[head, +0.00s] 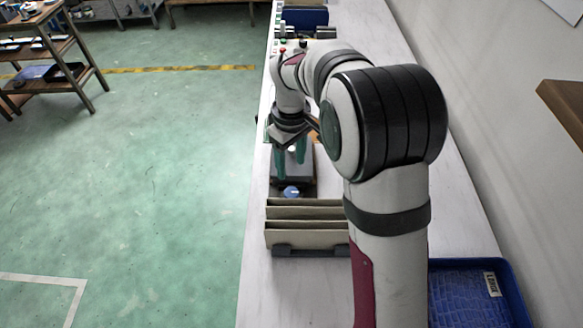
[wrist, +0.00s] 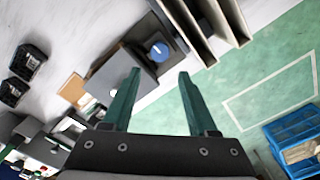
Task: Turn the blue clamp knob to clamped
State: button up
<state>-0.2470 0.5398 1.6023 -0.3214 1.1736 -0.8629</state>
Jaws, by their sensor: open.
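The blue clamp knob (head: 291,191) sits on a dark base at the near end of a grey panel unit (head: 294,168), just behind a beige slotted rack. In the wrist view the round blue knob (wrist: 159,50) shows a pale mark across its face, too small to read as a setting. My gripper (head: 290,163) points down over the panel unit, on the far side of the knob. Its green fingers are apart and empty. In the wrist view the knob appears beyond the fingertips of my gripper (wrist: 160,73), apart from them.
The beige slotted rack (head: 306,241) stands close to the knob on its near side. A blue tray (head: 515,300) is at the near right. Black items (wrist: 28,62) lie on the bench in the wrist view. The bench's left edge drops to the green floor.

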aim_at(291, 192)
notch_tip(291, 192, down, 11)
jog(key=shift+r, duration=0.15)
grip_shut()
